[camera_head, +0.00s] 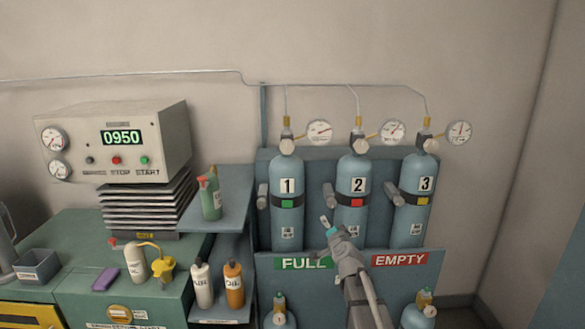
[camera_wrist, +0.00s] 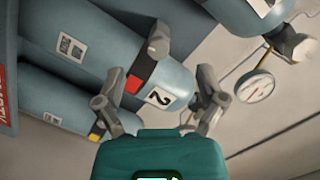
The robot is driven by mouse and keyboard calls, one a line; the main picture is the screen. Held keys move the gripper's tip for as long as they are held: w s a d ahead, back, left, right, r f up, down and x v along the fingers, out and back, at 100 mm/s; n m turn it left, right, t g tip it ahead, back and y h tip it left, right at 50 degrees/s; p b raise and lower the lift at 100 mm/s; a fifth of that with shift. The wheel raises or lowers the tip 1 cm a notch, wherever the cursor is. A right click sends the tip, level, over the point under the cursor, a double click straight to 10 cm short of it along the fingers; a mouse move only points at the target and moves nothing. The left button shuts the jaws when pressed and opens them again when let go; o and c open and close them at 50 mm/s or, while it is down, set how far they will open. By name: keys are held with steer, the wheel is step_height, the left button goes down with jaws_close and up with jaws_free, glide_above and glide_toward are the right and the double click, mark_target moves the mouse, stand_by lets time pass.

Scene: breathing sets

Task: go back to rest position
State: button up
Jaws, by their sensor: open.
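I cannot tell the exact gap between the fingertips and the cylinder.
Cylinder 1 (camera_head: 287,180), green band, and cylinder 3 (camera_head: 413,200), yellow band, flank it. FULL (camera_head: 304,263) and EMPTY (camera_head: 399,260) signs are on the rack front. A control box (camera_head: 120,140) reads 0950. Bottles and a green cabinet (camera_head: 75,240) stand left.

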steer(key=s+a+f+n+g+y+p, duration=0.25)
steer(key=s+a+n+g, duration=0.2)
steer(key=s, duration=0.25)
steer(key=s+d+f+n+g+h+p, duration=0.1)
steer(key=s+g, duration=0.3)
steer(key=s, duration=0.4)
steer(key=s+d+f+n+g+h+p, duration=0.2)
steer(key=s+d+g+p, duration=0.1)
steer(key=s, duration=0.5)
steer(key=s+d+f+n+g+h+p, duration=0.1)
steer(key=s+d+f+g+p, duration=0.1)
steer(key=s+g, duration=0.3)
steer(key=s, duration=0.3)
steer(key=shift+s+d, duration=0.35)
steer(key=shift+n+h, duration=0.25)
steer(key=shift+c, duration=0.2)
